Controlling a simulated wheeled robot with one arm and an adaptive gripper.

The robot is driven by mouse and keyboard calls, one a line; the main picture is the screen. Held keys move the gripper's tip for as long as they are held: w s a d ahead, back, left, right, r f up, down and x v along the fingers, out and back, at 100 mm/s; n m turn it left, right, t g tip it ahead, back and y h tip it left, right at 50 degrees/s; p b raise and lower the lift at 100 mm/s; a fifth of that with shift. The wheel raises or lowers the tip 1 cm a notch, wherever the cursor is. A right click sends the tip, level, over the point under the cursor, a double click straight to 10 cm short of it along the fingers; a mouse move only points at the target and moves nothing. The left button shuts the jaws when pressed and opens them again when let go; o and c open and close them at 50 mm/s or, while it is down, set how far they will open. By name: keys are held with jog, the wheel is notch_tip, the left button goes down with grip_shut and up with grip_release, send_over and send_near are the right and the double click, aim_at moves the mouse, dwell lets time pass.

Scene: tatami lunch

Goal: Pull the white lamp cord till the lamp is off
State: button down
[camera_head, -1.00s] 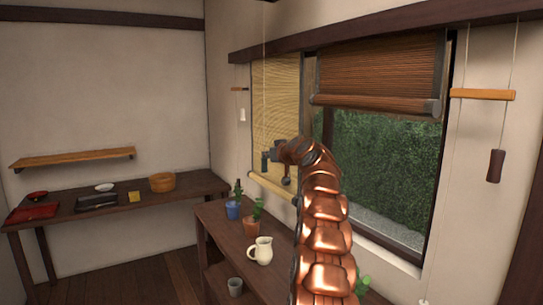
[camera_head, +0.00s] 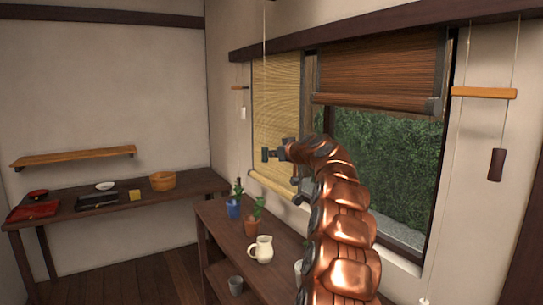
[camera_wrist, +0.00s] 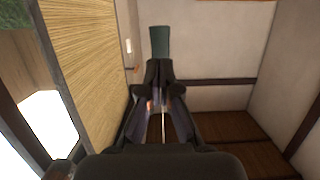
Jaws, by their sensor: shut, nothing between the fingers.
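A thin pale cord (camera_head: 264,90) hangs from the top edge of the head view down to my gripper (camera_head: 272,154). In the wrist view, a pale line, apparently this cord (camera_wrist: 163,128), runs between my fingers towards the planks. A dark teal block (camera_wrist: 160,42) sits at my fingertips in the wrist view, apparently the cord's end piece. My gripper (camera_wrist: 160,75) is shut. Whether its fingers press on the cord or only surround it, I cannot tell. The lamp itself is not clearly visible.
The bamboo blind (camera_head: 277,115) and window stand close beside my gripper. A white pull (camera_head: 243,113) hangs left of it. Below is a dark table (camera_head: 225,250) with a cream jug (camera_head: 261,249) and potted plants. A brown pull (camera_head: 496,164) hangs at right.

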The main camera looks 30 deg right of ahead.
jog(key=v, duration=0.7)
jog(key=shift+s+r, duration=0.15)
jog(key=shift+s, duration=0.1)
dwell(1.7)
